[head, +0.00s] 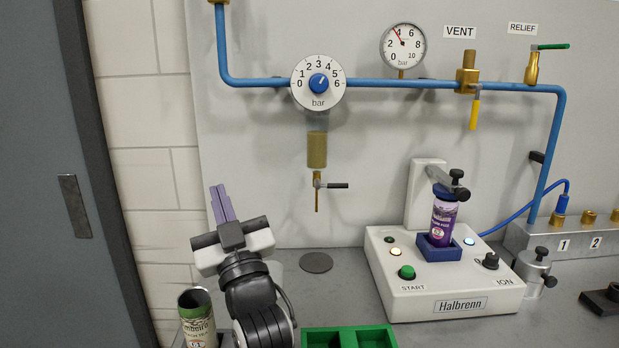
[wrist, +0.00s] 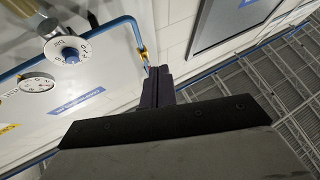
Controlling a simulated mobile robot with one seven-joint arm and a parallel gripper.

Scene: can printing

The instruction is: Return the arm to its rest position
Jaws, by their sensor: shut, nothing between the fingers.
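My gripper (head: 222,204) is raised at the left of the bench in the head view, its purple fingers pointing up and together. It is shut and empty. In the wrist view its dark fingers (wrist: 158,87) are closed against each other, with the wall panel and blue pipe beyond them. My gripper is clear of the objects around it as far as I can tell. A purple can (head: 443,222) stands upright in the blue holder (head: 438,250) of the white Halbrenn machine (head: 455,290), under its clamp.
A green-labelled can (head: 197,318) stands at the lower left, close beside my arm. A green tray (head: 348,338) is at the front. A pressure dial (head: 318,82), gauge (head: 403,46) and blue pipe (head: 440,86) are on the wall panel. A dark disc (head: 316,262) lies on the bench.

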